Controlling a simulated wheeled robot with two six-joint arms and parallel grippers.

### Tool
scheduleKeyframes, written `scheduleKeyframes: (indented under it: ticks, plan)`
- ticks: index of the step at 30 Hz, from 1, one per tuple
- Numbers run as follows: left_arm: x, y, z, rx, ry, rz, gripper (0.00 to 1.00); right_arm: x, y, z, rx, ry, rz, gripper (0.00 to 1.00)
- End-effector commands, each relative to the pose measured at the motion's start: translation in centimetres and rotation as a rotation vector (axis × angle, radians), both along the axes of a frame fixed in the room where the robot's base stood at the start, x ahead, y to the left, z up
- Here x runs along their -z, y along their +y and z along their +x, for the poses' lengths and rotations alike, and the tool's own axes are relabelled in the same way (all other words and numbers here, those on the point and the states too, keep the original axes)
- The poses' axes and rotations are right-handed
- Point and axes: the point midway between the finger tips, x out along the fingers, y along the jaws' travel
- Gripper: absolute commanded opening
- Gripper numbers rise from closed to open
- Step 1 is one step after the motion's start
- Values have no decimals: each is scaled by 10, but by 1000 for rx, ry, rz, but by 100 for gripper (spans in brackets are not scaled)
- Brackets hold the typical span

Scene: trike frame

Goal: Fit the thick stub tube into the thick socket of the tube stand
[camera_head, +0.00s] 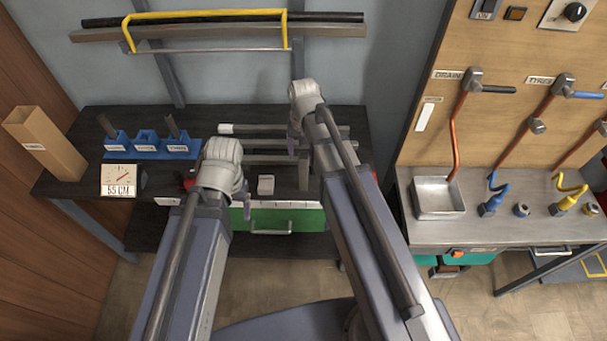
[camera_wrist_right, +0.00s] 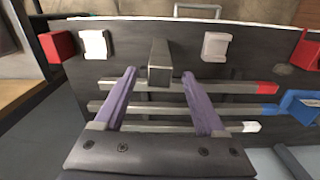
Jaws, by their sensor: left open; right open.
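The blue tube stand (camera_head: 150,154) is at the back left of the dark workbench. Dark tubes rise from its left and right sockets, and its middle socket looks empty. Its labels are too small to read. A corner of it shows in the right wrist view (camera_wrist_right: 292,106). A short, thick grey square tube (camera_wrist_right: 160,66), apparently the stub tube, stands out from the bench. My right gripper (camera_wrist_right: 159,76) is open, its purple fingers on either side of that tube in the picture, apart from it. My left gripper (camera_head: 240,198) is open near the bench front, mostly hidden by its wrist.
Several long grey tubes (camera_wrist_right: 180,108) lie across the bench, one with a red end and one with a white end. Small white blocks (camera_wrist_right: 216,47) and red brackets (camera_wrist_right: 57,47) sit near the front edge.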

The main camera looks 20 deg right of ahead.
Motion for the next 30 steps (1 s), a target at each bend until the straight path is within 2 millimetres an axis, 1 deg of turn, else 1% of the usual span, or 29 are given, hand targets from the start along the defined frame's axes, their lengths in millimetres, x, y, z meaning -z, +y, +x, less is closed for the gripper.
scheduleKeyframes:
  ticks: [1,9,12,21,30]
  plan:
    - [7,0,0,0,0,0,76,7,0,0,0,0,0,72]
    - [40,0,0,-1,0,0,76,40,0,-2,0,0,0,72]
    - [49,0,0,-1,0,0,76,49,0,-2,0,0,0,72]
    - [48,0,0,0,0,0,76,48,0,-2,0,0,0,72]
    - [48,0,0,0,0,0,76,48,0,-2,0,0,0,39]
